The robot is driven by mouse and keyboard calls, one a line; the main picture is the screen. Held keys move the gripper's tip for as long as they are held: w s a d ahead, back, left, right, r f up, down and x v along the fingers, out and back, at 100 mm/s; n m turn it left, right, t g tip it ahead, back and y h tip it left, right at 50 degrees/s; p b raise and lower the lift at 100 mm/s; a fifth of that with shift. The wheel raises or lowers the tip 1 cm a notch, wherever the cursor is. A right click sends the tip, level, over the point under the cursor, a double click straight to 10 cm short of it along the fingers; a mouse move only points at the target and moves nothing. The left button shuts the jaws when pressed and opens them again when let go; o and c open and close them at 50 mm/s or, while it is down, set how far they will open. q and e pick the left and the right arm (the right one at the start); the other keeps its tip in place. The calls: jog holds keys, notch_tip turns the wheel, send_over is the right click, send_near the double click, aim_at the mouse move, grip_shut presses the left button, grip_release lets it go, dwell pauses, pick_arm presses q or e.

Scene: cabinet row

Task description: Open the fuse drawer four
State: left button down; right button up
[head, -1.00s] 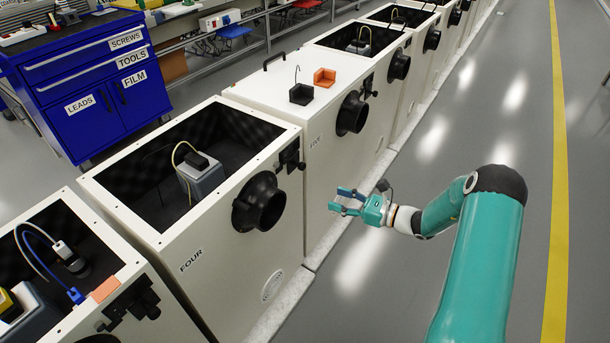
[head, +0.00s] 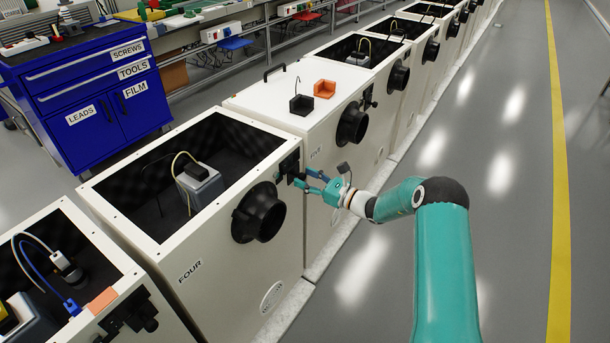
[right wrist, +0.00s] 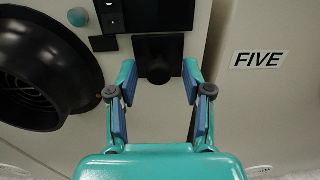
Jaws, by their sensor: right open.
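Cabinet four (head: 215,258) is a white box with an open top and the label FOUR on its front. Its black fuse drawer (right wrist: 158,50) has a round knob and sits in a dark fitting at the upper right of that front. In the head view the fitting (head: 289,164) is partly behind my fingers. My right gripper (head: 304,180) is open, with its fingertips at the drawer. In the right wrist view the knob shows between the two blue-padded fingers (right wrist: 158,68), with gaps on both sides. The drawer looks shut. My left gripper is not in view.
A large black round port (head: 259,212) juts out left of the drawer. Cabinet five (head: 330,160) stands right beside cabinet four. The grey floor (head: 490,200) to the right is free.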

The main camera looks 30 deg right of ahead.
jog(key=shift+x, duration=1.05)
grip_shut()
jog(key=shift+r, duration=0.1)
